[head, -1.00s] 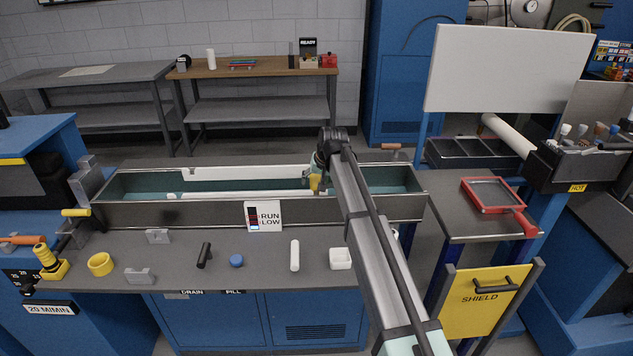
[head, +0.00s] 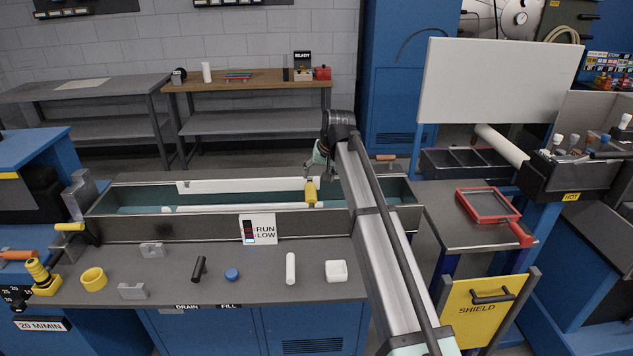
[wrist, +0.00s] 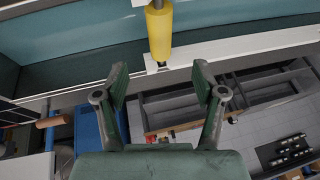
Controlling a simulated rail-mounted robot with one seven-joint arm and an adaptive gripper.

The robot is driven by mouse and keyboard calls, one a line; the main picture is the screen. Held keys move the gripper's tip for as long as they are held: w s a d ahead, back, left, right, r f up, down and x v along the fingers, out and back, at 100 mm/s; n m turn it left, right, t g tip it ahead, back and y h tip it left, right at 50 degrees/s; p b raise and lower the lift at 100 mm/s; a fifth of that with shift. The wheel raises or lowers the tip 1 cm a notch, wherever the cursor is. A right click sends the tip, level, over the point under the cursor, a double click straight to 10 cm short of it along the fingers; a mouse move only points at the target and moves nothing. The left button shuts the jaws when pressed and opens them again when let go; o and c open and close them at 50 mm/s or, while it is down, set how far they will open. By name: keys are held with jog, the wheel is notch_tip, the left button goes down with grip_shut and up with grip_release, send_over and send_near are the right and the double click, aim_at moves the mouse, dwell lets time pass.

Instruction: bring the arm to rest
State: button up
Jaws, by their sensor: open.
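My gripper (wrist: 160,80) is open and empty, its two dark green fingers spread apart in the wrist view. In the head view my gripper (head: 317,160) is at the end of my extended arm, over the long trough (head: 140,225). A yellow handle (head: 311,192) stands upright at the trough, just below my gripper in the head view. In the wrist view the yellow handle (wrist: 158,32) lies beyond the fingertips, with a visible gap to them. My arm partly covers the right part of the trough.
A grey bench top (head: 215,285) with a yellow ring (head: 93,278), a blue cap (head: 232,274) and a white cylinder (head: 291,268) lies in front of the trough. A white panel (head: 497,85) and a red-framed screen (head: 487,205) stand right of my arm.

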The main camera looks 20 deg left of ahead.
jog(key=shift+s+d+r, duration=0.1)
jog(key=shift+r, duration=0.25)
